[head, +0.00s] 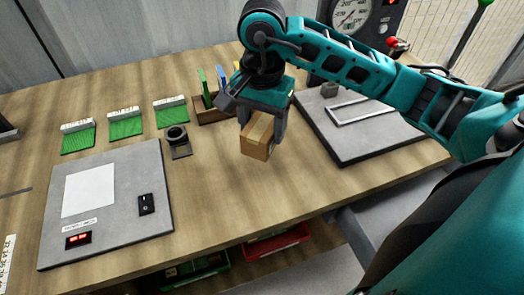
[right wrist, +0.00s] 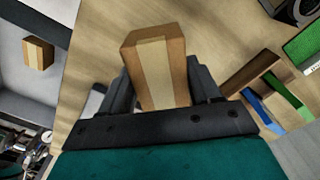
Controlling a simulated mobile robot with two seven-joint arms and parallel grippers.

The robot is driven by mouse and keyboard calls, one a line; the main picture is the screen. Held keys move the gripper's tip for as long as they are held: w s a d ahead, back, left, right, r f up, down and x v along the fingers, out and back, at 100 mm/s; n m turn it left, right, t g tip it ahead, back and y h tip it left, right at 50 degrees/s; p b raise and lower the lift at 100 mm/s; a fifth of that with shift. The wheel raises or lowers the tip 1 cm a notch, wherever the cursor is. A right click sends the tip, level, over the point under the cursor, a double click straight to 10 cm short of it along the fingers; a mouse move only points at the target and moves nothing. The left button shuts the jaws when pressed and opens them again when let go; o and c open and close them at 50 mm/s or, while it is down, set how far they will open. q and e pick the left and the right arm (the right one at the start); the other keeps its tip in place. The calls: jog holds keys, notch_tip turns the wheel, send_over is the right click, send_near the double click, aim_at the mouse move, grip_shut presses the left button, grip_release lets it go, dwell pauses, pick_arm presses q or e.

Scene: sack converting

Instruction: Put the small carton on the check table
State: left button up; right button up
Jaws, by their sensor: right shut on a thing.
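The small carton (head: 257,137) is a brown box with a paler tape strip, in the middle of the head view. My right gripper (head: 262,120) is shut on it, with a finger on either side, over the wooden table (head: 235,200). The carton (right wrist: 155,65) also shows between the fingers in the right wrist view, with its taped face towards the camera. I cannot tell whether its underside touches the wood. No sign names the check table; the wooden table is the main surface in view. My left gripper is not in view.
A grey panel with a switch (head: 147,204) lies at left. Green brushes (head: 125,124), a dark ring stand (head: 178,140) and a tool holder (head: 212,112) stand behind. A grey plate (head: 350,145) lies at right. Another brown carton (right wrist: 38,52) rests on grey. Wood is clear in front.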

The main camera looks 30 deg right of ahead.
notch_tip(320, 180, down, 7)
jog(key=shift+r, duration=0.1)
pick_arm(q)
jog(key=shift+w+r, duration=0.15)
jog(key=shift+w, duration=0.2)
pick_arm(e)
jog(key=shift+f, duration=0.3)
jog(key=shift+f, duration=0.1)
jog(key=o, duration=0.6)
jog(key=shift+f+b, duration=0.1)
jog(key=shift+b, duration=0.2)
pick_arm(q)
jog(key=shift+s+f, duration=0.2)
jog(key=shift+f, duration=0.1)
pick_arm(e)
jog(key=o, duration=0.5)
